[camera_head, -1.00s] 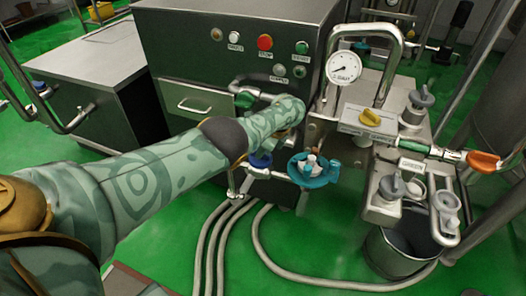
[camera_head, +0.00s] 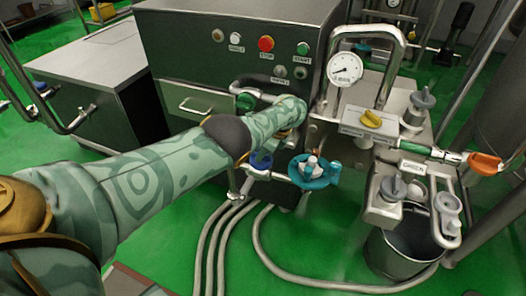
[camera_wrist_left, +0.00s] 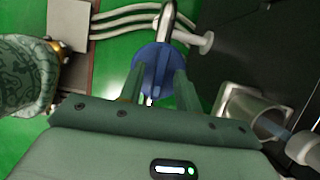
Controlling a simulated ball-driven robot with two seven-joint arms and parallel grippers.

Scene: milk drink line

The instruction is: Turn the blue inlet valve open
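The blue inlet valve (camera_head: 261,160) shows in the head view as a small dark blue handwheel under my left forearm, on the pipework below the grey control cabinet. In the left wrist view the blue wheel (camera_wrist_left: 158,68) lies straight ahead of my left gripper (camera_wrist_left: 158,82). The two green fingers stand apart, one over each side of the wheel. I cannot tell whether they touch it. In the head view my left arm hides the gripper.
A pressure gauge (camera_head: 345,69), a yellow handle (camera_head: 371,119) and an orange handle (camera_head: 485,163) are further right. Grey hoses (camera_head: 262,240) run over the green floor. A metal bucket (camera_head: 395,262) stands at lower right.

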